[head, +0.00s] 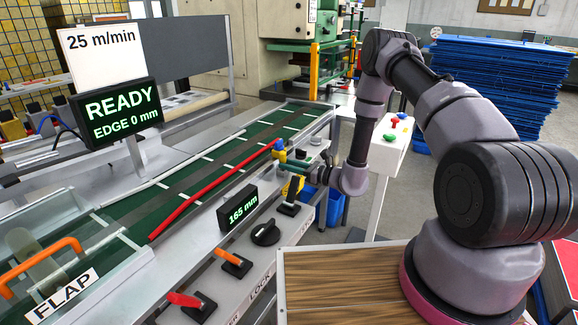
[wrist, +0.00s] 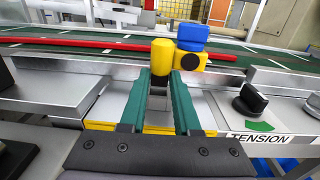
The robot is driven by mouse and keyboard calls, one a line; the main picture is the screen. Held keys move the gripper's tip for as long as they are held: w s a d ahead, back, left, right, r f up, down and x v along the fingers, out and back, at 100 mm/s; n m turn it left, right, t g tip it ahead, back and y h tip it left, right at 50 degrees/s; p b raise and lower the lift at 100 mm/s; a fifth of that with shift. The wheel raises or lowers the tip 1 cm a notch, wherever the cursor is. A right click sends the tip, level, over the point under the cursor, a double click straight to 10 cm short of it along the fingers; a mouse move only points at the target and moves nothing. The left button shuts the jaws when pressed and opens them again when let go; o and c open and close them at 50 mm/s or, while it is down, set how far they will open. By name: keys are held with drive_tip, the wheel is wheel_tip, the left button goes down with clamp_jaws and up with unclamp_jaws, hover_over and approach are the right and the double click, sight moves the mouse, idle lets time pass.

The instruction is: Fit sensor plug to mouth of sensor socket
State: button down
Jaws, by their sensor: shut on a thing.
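My gripper (wrist: 171,78) has two teal fingers closed on an upright yellow piece (wrist: 162,57), which I take to be the sensor plug. Just right of it is a yellow part with a round black face (wrist: 189,62) and a blue block (wrist: 193,37) on top, perhaps the sensor socket. In the wrist view they overlap, so I cannot tell whether they touch or are one piece. In the head view my gripper (head: 294,165) is beside the conveyor, with the blue block (head: 279,145) and yellow part (head: 283,157) at its tips.
The green conveyor (head: 130,208) carries a long red strip (head: 205,198) behind the tips. A black knob (wrist: 250,99) marked TENSION is at right.

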drive_tip(key=shift+f, duration=0.85)
idle(0.3)
drive_tip(key=c, duration=0.5)
unclamp_jaws()
drive_tip(key=shift+f, duration=0.1)
drive_tip(key=shift+c, duration=0.2)
drive_tip(key=v, duration=1)
drive_tip(key=shift+s+d, duration=0.25)
drive_tip(key=shift+d, duration=0.05)
